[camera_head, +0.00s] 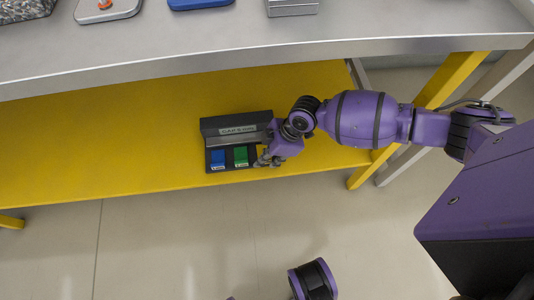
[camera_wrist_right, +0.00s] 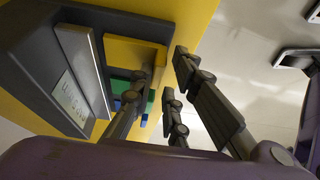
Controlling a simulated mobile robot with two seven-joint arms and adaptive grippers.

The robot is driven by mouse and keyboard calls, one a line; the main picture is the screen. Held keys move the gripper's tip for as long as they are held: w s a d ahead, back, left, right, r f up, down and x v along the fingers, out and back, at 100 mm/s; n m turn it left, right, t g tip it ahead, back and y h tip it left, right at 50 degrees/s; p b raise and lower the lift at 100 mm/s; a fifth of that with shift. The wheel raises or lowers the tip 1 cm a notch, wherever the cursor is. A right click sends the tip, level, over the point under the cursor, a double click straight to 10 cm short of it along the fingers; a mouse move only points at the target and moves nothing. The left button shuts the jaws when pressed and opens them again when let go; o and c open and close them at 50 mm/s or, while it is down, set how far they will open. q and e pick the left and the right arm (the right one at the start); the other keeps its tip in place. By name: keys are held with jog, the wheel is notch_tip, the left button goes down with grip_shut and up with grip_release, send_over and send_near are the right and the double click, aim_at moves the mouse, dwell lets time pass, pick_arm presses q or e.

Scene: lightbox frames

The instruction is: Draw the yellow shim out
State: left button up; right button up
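The yellow shim (camera_wrist_right: 132,52) sits in the dark grey holder (camera_wrist_right: 35,62) in the right wrist view. In the head view my right gripper hides it at the right end of the holder (camera_head: 208,126). My right gripper (camera_wrist_right: 170,75) is open, its fingers spread around the shim's outer edge. One finger overlaps the shim in the picture; contact cannot be told. In the head view this gripper (camera_head: 266,160) is at the holder's front right corner. A blue shim (camera_head: 217,158) and a green shim (camera_head: 240,155) sit in the other slots.
The holder stands on a yellow lower shelf (camera_head: 100,145), near its front edge. A grey worktop (camera_head: 200,45) overhangs the back, with trays on it. The shelf left of the holder is clear.

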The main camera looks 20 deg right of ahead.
jog(key=v, duration=1.2)
jog(key=shift+s, duration=0.1)
dwell(0.4)
